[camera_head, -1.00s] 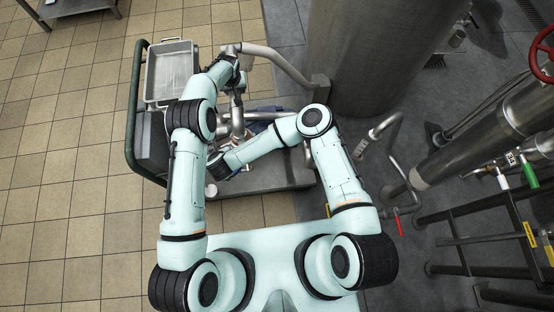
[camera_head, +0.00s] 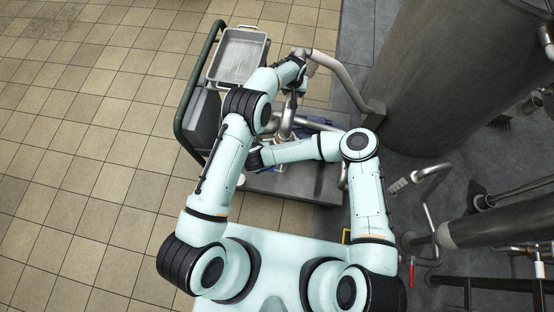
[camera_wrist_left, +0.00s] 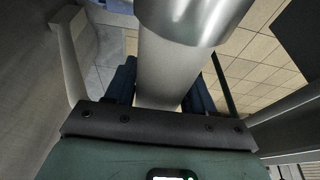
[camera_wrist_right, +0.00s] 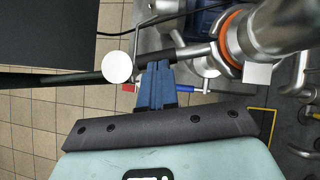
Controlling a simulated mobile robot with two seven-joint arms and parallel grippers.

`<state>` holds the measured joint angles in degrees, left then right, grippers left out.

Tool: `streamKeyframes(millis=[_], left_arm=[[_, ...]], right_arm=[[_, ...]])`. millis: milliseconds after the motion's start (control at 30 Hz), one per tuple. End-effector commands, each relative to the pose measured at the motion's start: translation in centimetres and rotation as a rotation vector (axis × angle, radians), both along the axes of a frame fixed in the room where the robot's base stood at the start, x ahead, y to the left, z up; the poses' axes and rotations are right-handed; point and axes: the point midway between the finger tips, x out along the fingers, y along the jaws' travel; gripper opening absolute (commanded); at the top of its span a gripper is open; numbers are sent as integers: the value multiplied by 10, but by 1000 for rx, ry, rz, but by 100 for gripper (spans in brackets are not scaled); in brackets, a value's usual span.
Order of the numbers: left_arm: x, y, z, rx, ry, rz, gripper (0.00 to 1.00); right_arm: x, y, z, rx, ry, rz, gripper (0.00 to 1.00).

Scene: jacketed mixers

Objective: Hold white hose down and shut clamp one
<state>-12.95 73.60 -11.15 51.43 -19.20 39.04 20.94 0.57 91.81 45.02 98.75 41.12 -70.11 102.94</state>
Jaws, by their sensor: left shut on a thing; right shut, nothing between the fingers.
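The white hose (camera_head: 338,70) curves from the cart's top end to the floor by the large steel tank in the head view. My left gripper (camera_wrist_left: 160,88) is shut on the hose (camera_wrist_left: 168,70), its blue fingers either side, just below a steel end sleeve (camera_wrist_left: 190,15). My right gripper (camera_wrist_right: 157,80) is shut and empty. Its fingertips are close to a black handle (camera_wrist_right: 165,56) whose rod runs to a steel pipe joint with an orange ring (camera_wrist_right: 230,38), perhaps the clamp. I cannot tell whether they touch. In the head view my arms hide both gripper tips.
A steel tray (camera_head: 238,55) sits on the cart, with a green rail (camera_head: 198,88) at its left. The tank (camera_head: 435,80) stands close on the right. Pipes with a red handle (camera_head: 411,272) lie at lower right. Tiled floor on the left is clear.

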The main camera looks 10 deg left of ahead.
Motion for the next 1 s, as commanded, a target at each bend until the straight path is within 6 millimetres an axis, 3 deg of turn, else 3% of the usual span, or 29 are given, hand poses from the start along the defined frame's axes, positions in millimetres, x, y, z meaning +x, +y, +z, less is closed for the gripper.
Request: streamKeyframes(millis=[267,600,800,1000], left_arm=[[0,0,0,0,0,0,27],[0,0,0,0,0,0,27],[0,0,0,0,-1,0,27],[0,0,0,0,-1,0,27]], right_arm=[[-36,-10,12,-1,0,5,0],[-78,-22,73,1,-4,3,0],[-90,-26,91,0,-2,0,0],[-93,-26,94,0,-1,0,0]])
